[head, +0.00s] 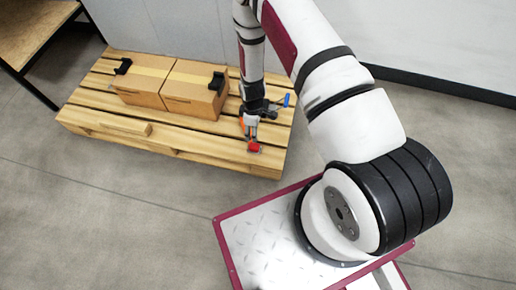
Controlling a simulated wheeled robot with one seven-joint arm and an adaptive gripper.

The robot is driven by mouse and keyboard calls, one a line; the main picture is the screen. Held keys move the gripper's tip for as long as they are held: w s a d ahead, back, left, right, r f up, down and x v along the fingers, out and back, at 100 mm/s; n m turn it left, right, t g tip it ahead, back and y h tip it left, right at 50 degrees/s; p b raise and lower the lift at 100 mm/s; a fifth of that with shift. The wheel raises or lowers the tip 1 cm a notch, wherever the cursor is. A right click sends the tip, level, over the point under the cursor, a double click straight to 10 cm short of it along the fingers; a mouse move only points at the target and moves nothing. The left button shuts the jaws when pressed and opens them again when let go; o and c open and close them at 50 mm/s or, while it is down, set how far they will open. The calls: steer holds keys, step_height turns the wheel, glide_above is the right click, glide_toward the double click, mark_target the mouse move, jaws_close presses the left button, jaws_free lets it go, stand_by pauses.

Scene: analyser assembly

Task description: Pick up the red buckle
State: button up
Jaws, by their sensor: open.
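The red buckle (254,146) is a small red piece near the front right part of the wooden pallet (180,141). My gripper (251,136) points down just above and behind it. The gripper is open, with its fingers close to the buckle. The picture is too small to tell whether the fingers touch the buckle or stand around it. Part of the gap between the fingers is hidden.
Cardboard boxes (190,98) stand on the pallet, left of my gripper, with black pieces (217,82) on them. A blue piece (286,100) shows right of the gripper. A small wooden block (125,125) lies at the front left. A wooden table (30,35) is at the upper left.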

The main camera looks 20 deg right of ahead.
mark_target(254, 146)
step_height(254, 146, down, 8)
steer(key=b, duration=0.2)
steer(key=shift+f+b, duration=0.2)
steer(key=shift+b, duration=0.2)
steer(key=shift+s+f+b, duration=0.15)
steer(key=shift+f+b, duration=0.55)
steer(key=shift+f, duration=0.65)
steer(key=shift+s+f+b, duration=0.1)
steer(key=shift+f+b, duration=0.55)
steer(key=shift+f, duration=0.65)
steer(key=shift+r, duration=0.1)
jaws_close()
